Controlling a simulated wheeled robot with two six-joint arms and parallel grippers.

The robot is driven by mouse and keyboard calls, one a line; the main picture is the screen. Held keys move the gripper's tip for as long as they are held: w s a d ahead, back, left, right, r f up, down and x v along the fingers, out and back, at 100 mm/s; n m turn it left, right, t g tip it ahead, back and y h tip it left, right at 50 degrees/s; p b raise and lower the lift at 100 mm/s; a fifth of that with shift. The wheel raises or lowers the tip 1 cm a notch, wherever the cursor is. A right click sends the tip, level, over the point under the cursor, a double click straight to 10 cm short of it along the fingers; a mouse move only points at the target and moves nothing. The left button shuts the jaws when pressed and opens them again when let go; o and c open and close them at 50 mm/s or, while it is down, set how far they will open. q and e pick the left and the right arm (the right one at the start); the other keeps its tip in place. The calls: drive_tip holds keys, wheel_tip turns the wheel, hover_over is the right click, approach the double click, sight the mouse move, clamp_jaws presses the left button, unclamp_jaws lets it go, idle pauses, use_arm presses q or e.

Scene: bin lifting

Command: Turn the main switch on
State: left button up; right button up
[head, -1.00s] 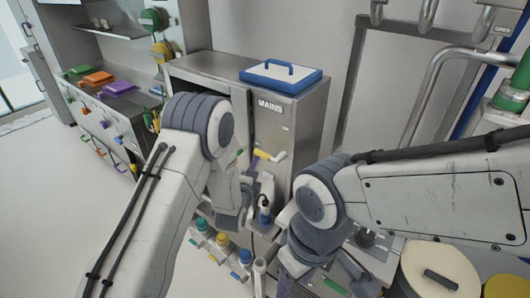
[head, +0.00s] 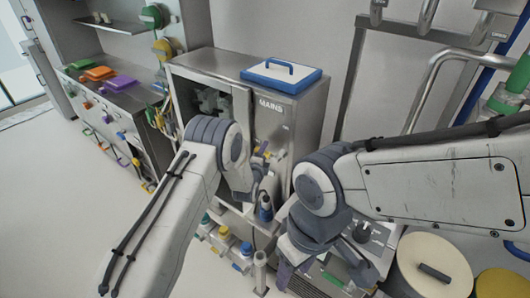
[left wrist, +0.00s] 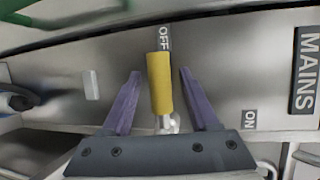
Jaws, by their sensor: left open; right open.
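The main switch is a yellow handle (left wrist: 159,84) on the steel cabinet front marked MAINS. In the left wrist view it lines up with the OFF label (left wrist: 163,38); the ON label (left wrist: 249,119) is to the right. My left gripper (left wrist: 160,75) is open, with one purple finger on each side of the handle and gaps showing on both sides. In the head view, my left gripper (head: 262,160) is at the cabinet front and partly covers the switch. My right gripper (head: 318,279) is open, low in front of the cabinet, partly hidden by its own arm.
The MAINS cabinet (head: 301,110) carries a blue-and-white case (head: 281,75) on top. Bottles with coloured caps (head: 224,235) stand below and left of it. A round cream-lidded container (head: 432,262) is at lower right. The floor at left is clear.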

use_arm(q)
clamp_jaws()
drive_tip(key=shift+d+f, duration=0.1)
idle(1.2)
